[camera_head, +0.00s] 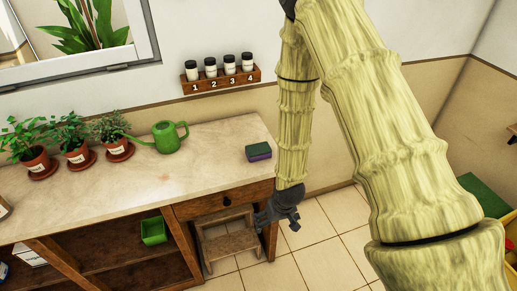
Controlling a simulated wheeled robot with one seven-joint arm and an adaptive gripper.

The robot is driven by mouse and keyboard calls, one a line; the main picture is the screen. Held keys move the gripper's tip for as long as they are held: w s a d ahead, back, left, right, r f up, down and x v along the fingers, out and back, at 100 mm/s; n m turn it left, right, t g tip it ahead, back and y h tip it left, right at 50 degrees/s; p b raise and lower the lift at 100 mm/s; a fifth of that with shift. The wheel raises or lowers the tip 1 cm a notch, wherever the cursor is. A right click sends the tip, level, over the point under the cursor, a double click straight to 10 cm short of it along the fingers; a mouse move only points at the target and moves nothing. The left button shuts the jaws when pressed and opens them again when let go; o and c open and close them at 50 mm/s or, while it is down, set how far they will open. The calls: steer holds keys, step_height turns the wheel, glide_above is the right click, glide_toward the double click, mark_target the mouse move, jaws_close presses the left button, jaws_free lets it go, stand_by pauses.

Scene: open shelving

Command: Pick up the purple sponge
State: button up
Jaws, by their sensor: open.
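The purple sponge (259,155) lies on the pale countertop near its right end. It is a small block with a dark green top layer and a purple lower layer. My gripper (292,222) is dark grey and hangs at the end of my arm, past the counter's right front corner. It is lower in the picture than the sponge and to its right, apart from it. The gripper is small in this view, but its fingers look spread and nothing shows between them.
The countertop (200,160) holds a green watering can (167,138) and potted plants (75,150) at the left. A rack (222,80) with numbered jars is on the wall above. A wooden step stool (230,243) and a green bin (154,231) are below. The counter around the sponge is clear.

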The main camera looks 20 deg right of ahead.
steer(key=shift+t, duration=0.7)
steer(key=w+r, duration=0.5)
steer(key=w+r+p, duration=0.1)
steer(key=w+r, duration=0.4)
steer(key=r, duration=0.1)
steer(key=shift+w+d+r, duration=0.1)
steer(key=shift+w, duration=0.25)
glide_toward(259, 148)
steer(key=shift+t+h, duration=0.3)
steer(key=shift+t, duration=0.1)
steer(key=shift+w+a+f+p, duration=0.2)
steer(key=shift+f+p, duration=0.1)
steer(key=shift+f, duration=0.5)
steer(key=shift+w+a+f+p, duration=0.1)
steer(key=shift+a+f+p, duration=0.15)
steer(key=shift+f, duration=0.55)
steer(key=shift+w+a+f+p, duration=0.2)
steer(key=shift+f+p, duration=0.1)
steer(key=shift+f, duration=0.5)
steer(key=shift+d+p+x, duration=0.15)
steer(key=shift+p+x, duration=0.45)
steer(key=shift+x, duration=0.2)
steer(key=shift+d+p+x, duration=0.15)
steer(key=shift+p+x, duration=0.4)
steer(key=shift+x, duration=1.3)
steer(key=shift+c, duration=0.2)
steer(key=c, duration=0.6)
steer(key=shift+c, duration=0.2)
